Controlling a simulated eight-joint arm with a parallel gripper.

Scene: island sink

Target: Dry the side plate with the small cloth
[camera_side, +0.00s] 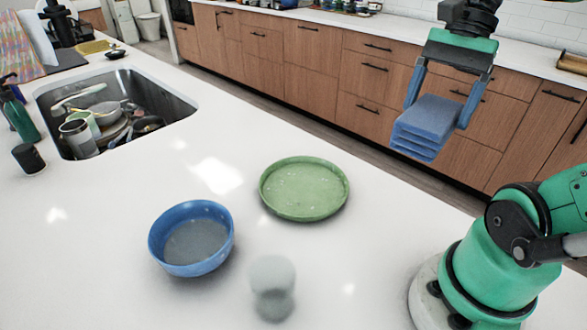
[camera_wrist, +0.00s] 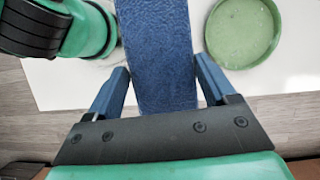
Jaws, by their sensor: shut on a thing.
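The small cloth (camera_side: 428,127) is blue and folded in layers. My gripper (camera_side: 437,115) is shut on it and holds it in the air, at the upper right of the side view. In the wrist view the cloth (camera_wrist: 158,60) hangs between the two fingers of my gripper (camera_wrist: 160,85). The side plate (camera_side: 305,188) is green and round with a raised rim, and lies on the white counter with small pale specks on its surface. The plate also shows in the wrist view (camera_wrist: 242,32), right of the cloth and apart from it.
A blue bowl (camera_side: 191,240) stands left of the plate on the counter (camera_side: 130,200). A pale, blurred rounded object (camera_side: 272,285) is near the front. A sink (camera_side: 165,97) full of dishes lies at the left, with a dark cup (camera_side: 29,158) beside it.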

